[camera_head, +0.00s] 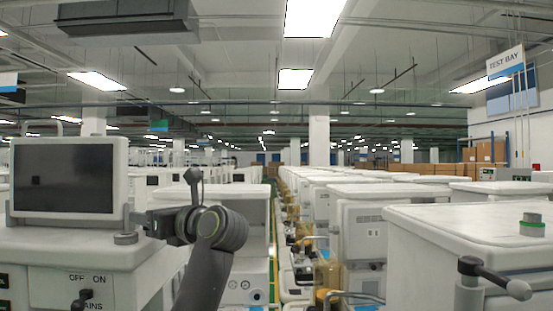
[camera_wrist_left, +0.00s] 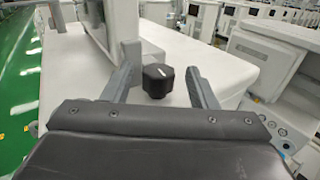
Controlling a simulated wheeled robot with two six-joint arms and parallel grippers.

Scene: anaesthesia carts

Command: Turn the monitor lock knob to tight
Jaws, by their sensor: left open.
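The monitor (camera_head: 68,178) stands on the left cart with a dark screen. In the left wrist view a black knob (camera_wrist_left: 157,80) with a white mark sits upright on the pale cart top. My left gripper (camera_wrist_left: 162,63) is open, with one finger on each side of the knob and visible gaps between. In the head view my left gripper (camera_head: 148,223) is just right of the monitor, above the cart top; the knob is not clearly visible there. My right gripper is not in view.
The left cart (camera_head: 60,245) has an OFF/ON panel on its front. Rows of carts flank a narrow aisle.

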